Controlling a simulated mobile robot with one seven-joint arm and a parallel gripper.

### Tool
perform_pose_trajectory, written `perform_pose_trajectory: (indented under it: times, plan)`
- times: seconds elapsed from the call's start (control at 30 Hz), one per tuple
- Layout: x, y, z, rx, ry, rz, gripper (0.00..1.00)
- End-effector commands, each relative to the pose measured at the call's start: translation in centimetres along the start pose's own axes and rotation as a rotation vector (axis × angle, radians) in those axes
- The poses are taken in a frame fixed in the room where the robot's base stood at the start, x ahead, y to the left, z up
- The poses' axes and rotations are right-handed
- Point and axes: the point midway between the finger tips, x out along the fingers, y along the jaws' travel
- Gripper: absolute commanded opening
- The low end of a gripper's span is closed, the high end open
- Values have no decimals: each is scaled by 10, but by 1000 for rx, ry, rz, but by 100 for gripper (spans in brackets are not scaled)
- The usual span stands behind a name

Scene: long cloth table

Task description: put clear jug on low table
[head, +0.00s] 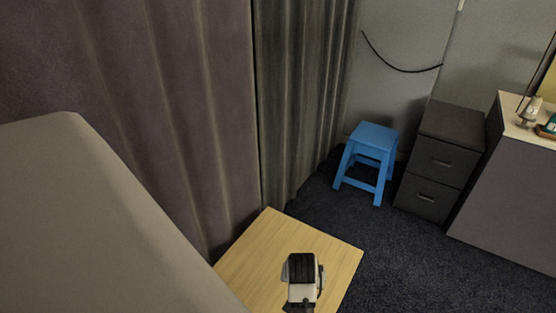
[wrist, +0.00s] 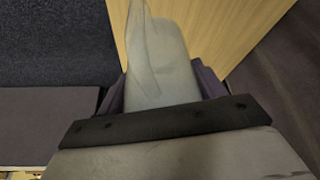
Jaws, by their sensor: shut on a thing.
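The low table (head: 290,240) has a pale wooden top and stands at the bottom centre of the head view, beside the curtain. Its wood (wrist: 215,30) also fills the upper middle and right of the wrist view. My gripper (head: 302,285) is above the table top in the head view. The head view does not show the jug clearly.
Heavy curtains (head: 190,100) hang close along the left of the table. A blue stool (head: 373,140) and a dark drawer cabinet (head: 436,165) stand farther back. A grey-sided counter (head: 515,205) with small items on top is at right. Dark carpet (head: 400,265) lies clear between.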

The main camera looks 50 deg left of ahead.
Motion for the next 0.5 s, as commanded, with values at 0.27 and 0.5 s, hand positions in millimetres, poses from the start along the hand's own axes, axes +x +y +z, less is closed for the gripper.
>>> perform_pose_trajectory:
  times: [0.27, 0.5]
  plan:
    - [-44, -40, 3, -67, 3, -29, 36]
    - [-7, -43, 21, -72, -5, -29, 36]
